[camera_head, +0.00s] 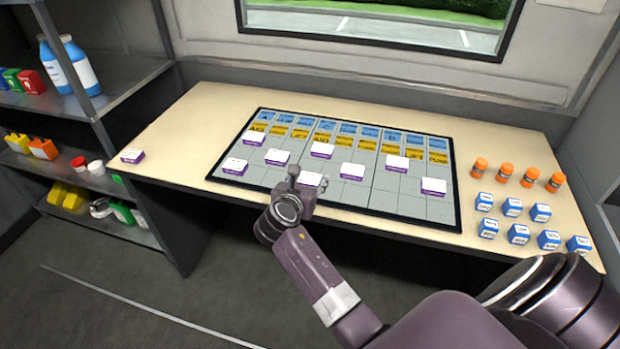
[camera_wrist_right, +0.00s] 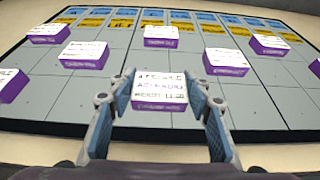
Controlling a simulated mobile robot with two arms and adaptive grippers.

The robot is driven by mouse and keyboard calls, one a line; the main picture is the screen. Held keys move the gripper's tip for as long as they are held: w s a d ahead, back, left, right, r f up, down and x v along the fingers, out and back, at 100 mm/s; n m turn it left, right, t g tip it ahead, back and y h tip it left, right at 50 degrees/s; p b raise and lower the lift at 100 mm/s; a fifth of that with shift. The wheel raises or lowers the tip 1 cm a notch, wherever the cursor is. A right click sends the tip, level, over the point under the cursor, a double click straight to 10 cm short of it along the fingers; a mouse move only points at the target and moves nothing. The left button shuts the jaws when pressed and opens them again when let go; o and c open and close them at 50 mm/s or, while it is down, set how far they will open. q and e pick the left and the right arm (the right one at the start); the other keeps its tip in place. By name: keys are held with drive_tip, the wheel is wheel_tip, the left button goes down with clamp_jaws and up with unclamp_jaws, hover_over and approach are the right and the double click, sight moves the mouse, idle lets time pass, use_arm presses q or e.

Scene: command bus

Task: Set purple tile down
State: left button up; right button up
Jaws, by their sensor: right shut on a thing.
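My right gripper (camera_head: 307,184) is over the near edge of the grey gridded board (camera_head: 388,208). It is shut on a purple tile (camera_head: 312,179) with a white, lettered top. In the right wrist view the same tile (camera_wrist_right: 160,90) sits level between the two blue-padded fingers of the gripper (camera_wrist_right: 163,104). I cannot tell whether its underside touches the board. Several other purple tiles stand on the board, among them one ahead on the left (camera_wrist_right: 84,55) and one ahead on the right (camera_wrist_right: 226,62). Another purple tile (camera_head: 132,156) lies on the table's left end. My left gripper is not in view.
Blue and yellow cards (camera_head: 320,130) fill the board's far rows. Orange bottles (camera_head: 505,171) and blue-white blocks (camera_head: 518,234) stand on the table's right end. A shelf unit (camera_head: 80,100) is at left. Grey cells between the purple tiles are bare.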

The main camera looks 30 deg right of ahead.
drive_tip(key=shift+f, duration=0.15)
drive_tip(key=o, duration=1.2)
drive_tip(key=shift+c, duration=0.2)
drive_tip(key=shift+r, duration=0.2)
drive_tip(key=v, duration=1.2)
drive_tip(key=shift+f, duration=0.1)
